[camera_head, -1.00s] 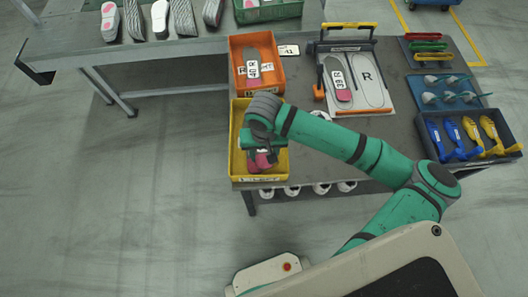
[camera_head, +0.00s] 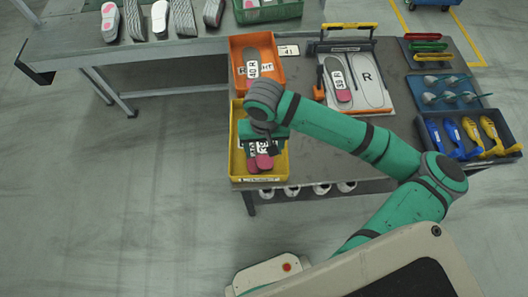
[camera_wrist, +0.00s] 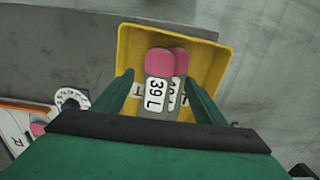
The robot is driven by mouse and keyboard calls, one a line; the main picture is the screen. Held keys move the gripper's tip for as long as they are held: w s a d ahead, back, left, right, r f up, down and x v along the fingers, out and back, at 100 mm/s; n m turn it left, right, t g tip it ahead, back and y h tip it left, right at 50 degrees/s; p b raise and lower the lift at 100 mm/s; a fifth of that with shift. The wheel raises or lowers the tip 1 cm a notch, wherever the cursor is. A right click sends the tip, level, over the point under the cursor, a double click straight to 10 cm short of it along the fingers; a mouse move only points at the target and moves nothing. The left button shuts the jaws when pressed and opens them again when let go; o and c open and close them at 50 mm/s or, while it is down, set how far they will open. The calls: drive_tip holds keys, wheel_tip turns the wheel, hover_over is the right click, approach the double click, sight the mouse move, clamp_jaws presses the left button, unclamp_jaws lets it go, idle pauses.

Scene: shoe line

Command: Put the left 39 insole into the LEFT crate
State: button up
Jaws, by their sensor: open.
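The 39 L insole (camera_wrist: 155,92), grey with a pink heel and white tag, lies in the yellow crate (camera_wrist: 217,58), partly over a second pink-heeled insole (camera_wrist: 181,65). In the head view the 39 L insole (camera_head: 263,158) shows below my gripper (camera_head: 266,143). The yellow crate (camera_head: 236,165) stands at the table's left edge, with its front label too small to read surely. My gripper (camera_wrist: 160,85) is open above the crate, one finger on each side of the insoles, with no insole held.
An orange crate (camera_head: 236,72) marked RIGHT, with an insole tagged 40, stands behind the yellow crate. A board (camera_head: 374,110) with another pink-heeled insole (camera_head: 339,79) and an R outline lies to the right. Trays with tools stand farther right.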

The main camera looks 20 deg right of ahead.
wheel_tip(320, 180, up, 8)
idle(0.8)
